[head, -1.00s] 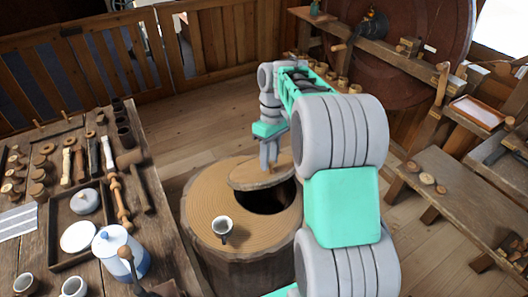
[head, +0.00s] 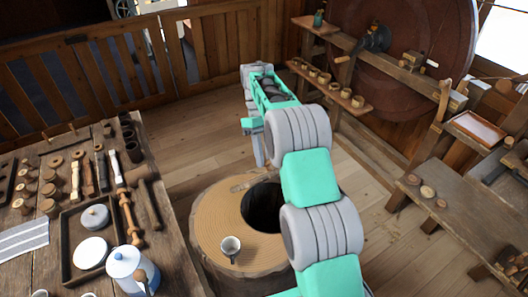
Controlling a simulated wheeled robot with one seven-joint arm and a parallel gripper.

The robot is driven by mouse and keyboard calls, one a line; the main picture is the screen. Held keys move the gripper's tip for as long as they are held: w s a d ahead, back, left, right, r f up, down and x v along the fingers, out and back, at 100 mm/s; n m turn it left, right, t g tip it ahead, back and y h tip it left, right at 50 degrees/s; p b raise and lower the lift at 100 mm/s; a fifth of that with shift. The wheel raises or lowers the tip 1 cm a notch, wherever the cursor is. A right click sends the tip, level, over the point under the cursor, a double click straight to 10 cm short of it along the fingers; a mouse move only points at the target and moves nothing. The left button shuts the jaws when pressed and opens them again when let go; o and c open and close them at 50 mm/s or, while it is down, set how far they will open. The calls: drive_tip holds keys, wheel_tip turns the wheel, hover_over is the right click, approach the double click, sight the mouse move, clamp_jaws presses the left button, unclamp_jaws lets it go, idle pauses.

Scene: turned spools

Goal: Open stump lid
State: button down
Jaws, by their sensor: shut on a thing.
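The stump (head: 212,222) stands on the floor left of my arm, with a ringed tan top. A dark round opening (head: 262,208) shows in its top, its right part hidden by my arm. My gripper (head: 260,160) is above the back edge of the stump, pointing down, shut on the lid. The lid is hard to make out; its outline and tilt cannot be told here, and my arm may hide part of it.
A workbench (head: 172,235) at the left holds turned pieces, a tray (head: 64,235) and a white-and-blue pot (head: 128,270). A low bench (head: 460,215) stands at the right. Plank floor (head: 195,160) behind the stump is clear.

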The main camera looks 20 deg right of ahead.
drive_tip(key=shift+w, duration=0.25)
idle(0.3)
drive_tip(key=c, duration=1.2)
unclamp_jaws()
drive_tip(key=shift+o, duration=0.6)
drive_tip(key=shift+a, duration=0.1)
drive_tip(key=shift+r, duration=0.15)
drive_tip(key=s+r+b, duration=0.5)
drive_tip(key=s+r, duration=0.7)
drive_tip(key=s, duration=0.2)
drive_tip(key=shift+a+r, duration=0.4)
